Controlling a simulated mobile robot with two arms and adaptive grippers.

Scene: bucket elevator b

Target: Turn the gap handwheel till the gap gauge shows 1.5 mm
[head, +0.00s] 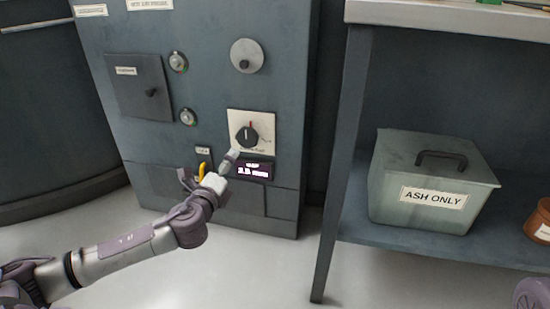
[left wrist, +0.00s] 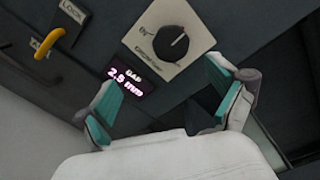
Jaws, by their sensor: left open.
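The gap gauge (left wrist: 124,76) is a small dark display with pink digits reading 2.5 mm in the left wrist view. In the head view the gauge (head: 252,171) is too blurred to read. A grey round wheel with a dark knob, probably the gap handwheel (head: 247,55), is on the upper cabinet front. My left gripper (head: 229,165) is open and empty, in front of the panel by the gauge and dial. Its two fingers (left wrist: 168,103) stand apart in the left wrist view.
A yellow handle (left wrist: 54,43) by a LOCK label is left of the gauge. A hatch (head: 139,86) and two small round controls are farther left. On the right, a bench (head: 352,130) carries a grey ASH ONLY box (head: 388,197) on its lower shelf. Floor in front is clear.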

